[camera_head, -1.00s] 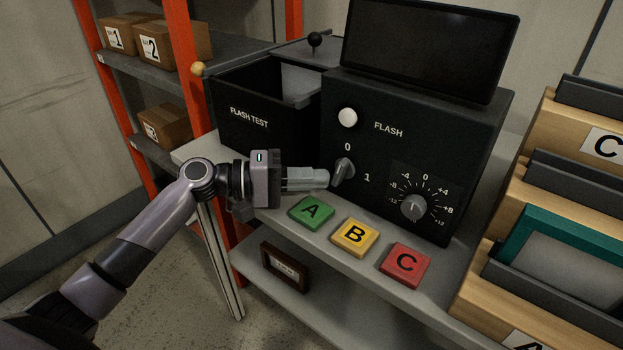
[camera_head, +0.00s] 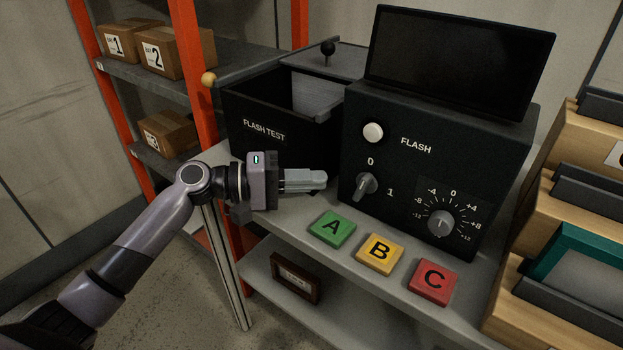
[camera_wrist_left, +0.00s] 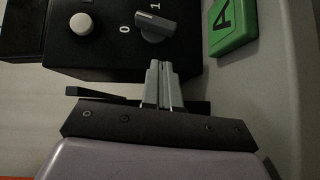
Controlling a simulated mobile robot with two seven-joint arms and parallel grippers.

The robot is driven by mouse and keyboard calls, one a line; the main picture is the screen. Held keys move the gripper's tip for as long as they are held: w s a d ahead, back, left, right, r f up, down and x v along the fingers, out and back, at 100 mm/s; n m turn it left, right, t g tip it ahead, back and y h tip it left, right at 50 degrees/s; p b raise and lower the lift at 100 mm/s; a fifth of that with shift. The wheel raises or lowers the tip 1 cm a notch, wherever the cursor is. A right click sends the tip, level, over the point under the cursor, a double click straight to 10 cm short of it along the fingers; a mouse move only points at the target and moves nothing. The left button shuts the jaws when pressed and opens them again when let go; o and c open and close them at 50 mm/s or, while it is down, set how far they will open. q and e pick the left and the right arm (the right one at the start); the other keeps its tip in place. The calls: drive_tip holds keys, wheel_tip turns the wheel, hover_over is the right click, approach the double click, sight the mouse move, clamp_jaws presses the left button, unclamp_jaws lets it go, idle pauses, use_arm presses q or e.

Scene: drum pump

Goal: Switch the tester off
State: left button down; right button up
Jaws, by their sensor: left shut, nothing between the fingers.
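The tester (camera_head: 450,165) is a black box with a dark screen on top, a white FLASH button (camera_head: 373,132) and a grey 0/1 switch knob (camera_head: 366,186). The knob also shows in the left wrist view (camera_wrist_left: 156,26); its ridge seems to slant between the 0 and the 1 marks. My left gripper (camera_head: 325,180) is shut and empty, left of the knob with a gap between. In the left wrist view its fingertips (camera_wrist_left: 160,66) are together, short of the knob. My right gripper is not in view.
Green A (camera_head: 332,229), yellow B (camera_head: 380,254) and red C (camera_head: 433,282) blocks lie in front of the tester. A numeric dial (camera_head: 441,223) is at lower right. Wooden racks (camera_head: 545,225) stand at the right.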

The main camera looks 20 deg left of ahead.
use_arm(q)
drive_tip(key=v, duration=0.6)
drive_tip(key=r+v, duration=0.1)
drive_tip(key=v, duration=0.2)
drive_tip(key=shift+s+d, duration=0.1)
drive_tip(key=shift+s, duration=0.05)
